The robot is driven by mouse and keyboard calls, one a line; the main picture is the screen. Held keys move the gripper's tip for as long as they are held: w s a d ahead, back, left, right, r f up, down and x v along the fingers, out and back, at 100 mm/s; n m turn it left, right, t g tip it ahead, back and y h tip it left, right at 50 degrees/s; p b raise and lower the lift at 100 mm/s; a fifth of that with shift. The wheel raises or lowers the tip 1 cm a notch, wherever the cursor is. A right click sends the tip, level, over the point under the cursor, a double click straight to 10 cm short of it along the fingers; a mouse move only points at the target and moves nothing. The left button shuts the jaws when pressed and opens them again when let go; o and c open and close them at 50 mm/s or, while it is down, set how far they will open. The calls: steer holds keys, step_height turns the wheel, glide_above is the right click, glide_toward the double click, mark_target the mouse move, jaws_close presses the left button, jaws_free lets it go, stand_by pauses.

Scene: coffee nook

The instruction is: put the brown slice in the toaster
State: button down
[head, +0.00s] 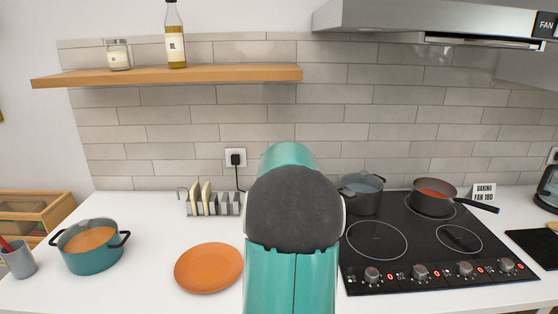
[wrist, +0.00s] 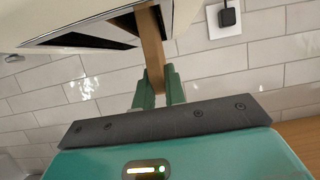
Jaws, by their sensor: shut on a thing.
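In the wrist view my gripper (wrist: 155,80) has its green fingers shut on the brown slice (wrist: 151,42), which shows as a narrow strip seen edge-on. The cream toaster (wrist: 60,12) fills the top of that view, with dark slots (wrist: 85,35) in its face. The far end of the slice overlaps the slot area; I cannot tell how deep it sits in a slot. In the head view my arm hides the gripper, the slice and nearly all of the toaster.
A toast rack (head: 228,206) with pale slices and an orange plate (head: 208,268) are left of my arm. A teal pot (head: 90,261) stands further left. Right are a grey pot (head: 362,203), the hob (head: 410,226) and a pan (head: 432,205). A shelf (head: 200,75) hangs above.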

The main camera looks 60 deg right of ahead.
steer(key=shift+f, duration=1.7)
stand_by(1.4)
steer(key=c, duration=1.4)
jaws_free()
